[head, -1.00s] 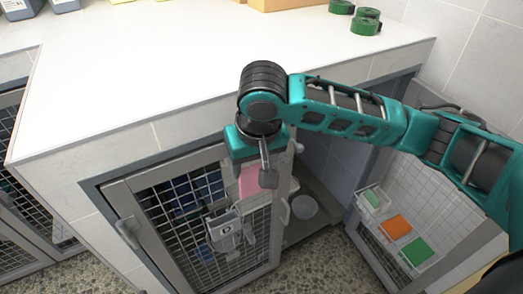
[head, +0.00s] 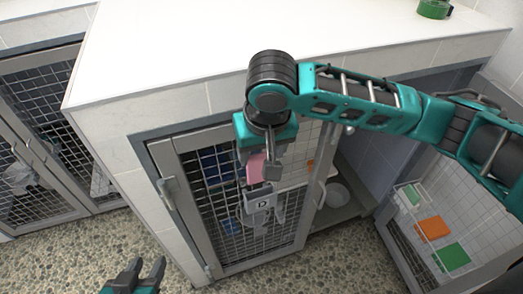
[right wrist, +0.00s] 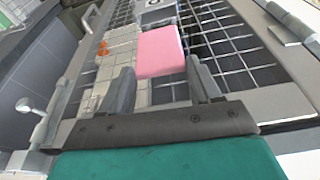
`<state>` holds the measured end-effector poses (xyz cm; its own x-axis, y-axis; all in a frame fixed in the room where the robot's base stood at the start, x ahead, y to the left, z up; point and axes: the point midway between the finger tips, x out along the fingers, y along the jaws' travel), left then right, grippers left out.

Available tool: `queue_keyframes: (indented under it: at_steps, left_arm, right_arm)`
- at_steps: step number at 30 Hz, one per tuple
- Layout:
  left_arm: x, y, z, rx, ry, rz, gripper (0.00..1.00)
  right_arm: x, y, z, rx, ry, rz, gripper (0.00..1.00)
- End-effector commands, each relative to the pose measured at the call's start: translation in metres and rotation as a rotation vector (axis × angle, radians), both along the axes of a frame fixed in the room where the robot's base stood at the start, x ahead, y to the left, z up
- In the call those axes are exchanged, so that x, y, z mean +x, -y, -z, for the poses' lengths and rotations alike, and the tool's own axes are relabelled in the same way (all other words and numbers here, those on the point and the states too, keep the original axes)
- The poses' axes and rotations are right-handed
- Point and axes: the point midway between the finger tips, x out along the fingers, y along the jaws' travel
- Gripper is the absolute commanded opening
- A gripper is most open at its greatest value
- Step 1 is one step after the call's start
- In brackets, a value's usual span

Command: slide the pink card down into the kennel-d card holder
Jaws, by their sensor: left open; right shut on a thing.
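The pink card (head: 255,170) is in my right gripper (head: 264,172), which is shut on it in front of the kennel door. The card also shows in the right wrist view (right wrist: 160,53), between the two fingers (right wrist: 165,85). My left gripper (head: 140,277) is open and empty at the bottom left of the head view.
A tiled counter (head: 300,30) is above. Speckled floor lies free at the front.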

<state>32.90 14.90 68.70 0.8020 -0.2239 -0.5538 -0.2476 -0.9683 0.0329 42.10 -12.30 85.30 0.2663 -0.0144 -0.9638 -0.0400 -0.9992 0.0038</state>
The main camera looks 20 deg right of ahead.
Motion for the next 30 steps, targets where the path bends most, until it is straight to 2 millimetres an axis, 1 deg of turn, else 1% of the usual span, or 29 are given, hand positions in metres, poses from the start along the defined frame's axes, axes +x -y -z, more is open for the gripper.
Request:
queue_keyframes:
  at_steps: [1,6,7,9,18,30]
  left_arm:
    - [0.001,0.001,0.008,-0.001,0.002,0.003,0.43]
    - [0.003,0.001,0.020,-0.001,0.001,0.007,0.43]
    - [0.004,0.001,0.015,0.000,0.002,0.008,0.43]
    - [0.004,0.001,0.013,0.002,0.005,0.009,0.43]
    - [0.004,0.000,0.015,0.006,0.008,0.012,0.43]
    - [0.000,-0.001,0.019,0.007,-0.002,0.011,0.43]
  right_arm:
    - [0.000,0.000,0.008,0.000,0.002,0.000,0.19]
    - [0.000,0.000,0.019,0.000,0.002,0.000,0.19]
    - [0.000,0.000,0.017,0.000,0.000,0.000,0.19]
    - [0.000,0.000,0.021,-0.001,-0.002,0.001,0.19]
    - [0.000,0.000,0.035,0.001,0.000,0.000,0.19]
    - [0.000,0.000,0.036,0.000,0.000,0.000,0.19]
